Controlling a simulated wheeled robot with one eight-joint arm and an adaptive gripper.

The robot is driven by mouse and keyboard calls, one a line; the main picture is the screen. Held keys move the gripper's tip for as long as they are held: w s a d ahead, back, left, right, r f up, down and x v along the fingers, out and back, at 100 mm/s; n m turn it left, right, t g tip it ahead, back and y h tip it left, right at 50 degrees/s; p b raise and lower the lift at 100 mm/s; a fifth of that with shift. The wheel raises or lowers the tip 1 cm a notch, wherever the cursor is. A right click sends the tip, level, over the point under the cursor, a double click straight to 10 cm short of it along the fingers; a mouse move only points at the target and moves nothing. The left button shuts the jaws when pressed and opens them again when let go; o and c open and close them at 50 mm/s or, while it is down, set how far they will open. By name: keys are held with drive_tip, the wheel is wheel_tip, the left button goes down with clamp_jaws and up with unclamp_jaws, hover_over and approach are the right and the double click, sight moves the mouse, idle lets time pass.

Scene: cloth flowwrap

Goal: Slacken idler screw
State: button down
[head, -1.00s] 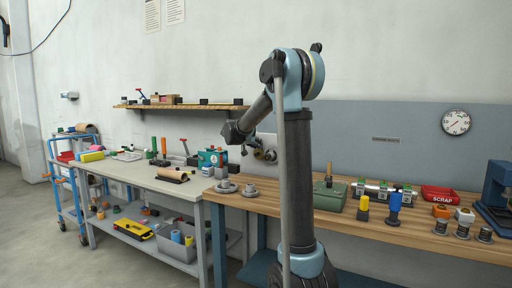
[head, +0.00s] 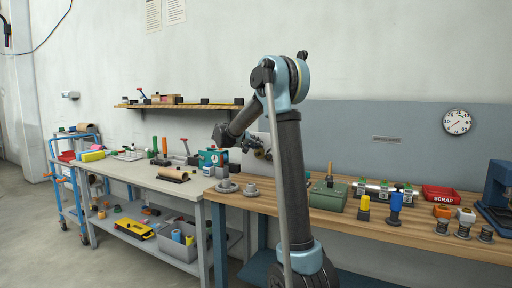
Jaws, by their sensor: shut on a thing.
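My arm reaches left and away over the workbench. The dark end of the arm, with my gripper (head: 221,135), is above the teal machine (head: 212,158) and left of a pale upright panel with dark round parts (head: 262,154). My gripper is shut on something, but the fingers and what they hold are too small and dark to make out. I cannot pick out the idler screw. My arm covers part of the panel, and I cannot tell whether my gripper touches anything there.
Grey flanged parts (head: 251,190) stand on the wooden bench (head: 410,229). A shelf (head: 180,106) hangs behind. A grey table (head: 130,171) and blue cart are left.

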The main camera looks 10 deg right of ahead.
drive_tip(key=shift+a+f+n+h, duration=0.1)
drive_tip(key=shift+n+h, duration=0.2)
drive_tip(key=shift+n, duration=0.1)
drive_tip(key=c, duration=1.5)
unclamp_jaws()
drive_tip(key=v, duration=1.2)
drive_tip(key=shift+w, duration=0.1)
